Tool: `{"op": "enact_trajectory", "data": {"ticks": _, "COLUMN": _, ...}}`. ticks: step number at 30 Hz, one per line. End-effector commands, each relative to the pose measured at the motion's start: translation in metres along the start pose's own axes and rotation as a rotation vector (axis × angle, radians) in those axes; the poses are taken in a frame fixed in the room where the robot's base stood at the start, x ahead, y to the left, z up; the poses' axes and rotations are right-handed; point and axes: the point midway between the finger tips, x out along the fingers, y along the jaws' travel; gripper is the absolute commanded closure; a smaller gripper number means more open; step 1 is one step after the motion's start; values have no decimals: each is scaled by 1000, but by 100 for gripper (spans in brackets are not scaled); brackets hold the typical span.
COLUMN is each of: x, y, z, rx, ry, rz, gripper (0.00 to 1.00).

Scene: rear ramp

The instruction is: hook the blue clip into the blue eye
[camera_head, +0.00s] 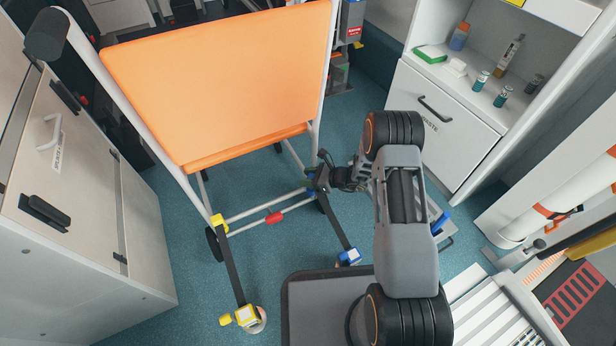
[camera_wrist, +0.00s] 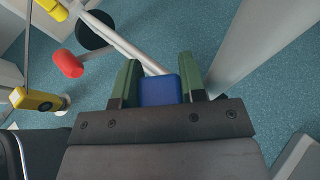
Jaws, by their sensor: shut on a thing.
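My gripper (camera_head: 320,180) is at the lower right of the orange-backed chair's frame, beside its white post. In the wrist view, its green fingers (camera_wrist: 157,82) are shut on the blue clip (camera_wrist: 158,91), which shows as a blue block between them. A dark strap (camera_head: 337,224) runs from the gripper down to a blue-topped floor fitting (camera_head: 348,257). I cannot make out the blue eye apart from the clip and fingers. Whether the clip touches it is hidden.
The orange-backed chair (camera_head: 222,75) stands ahead. A yellow clip (camera_head: 218,223) on its left side is strapped to a yellow floor fitting (camera_head: 246,316). A red cylinder (camera_head: 274,217) sits on the low crossbar. A white cabinet (camera_head: 436,125) stands to the right.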

Motion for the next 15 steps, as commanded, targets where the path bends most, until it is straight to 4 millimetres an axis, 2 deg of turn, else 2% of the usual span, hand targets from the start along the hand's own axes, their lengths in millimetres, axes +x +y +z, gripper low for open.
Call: {"op": "enact_trajectory", "data": {"ticks": 15, "x": 5, "y": 0, "z": -12, "rx": 0, "ry": 0, "rz": 0, "gripper": 91}}
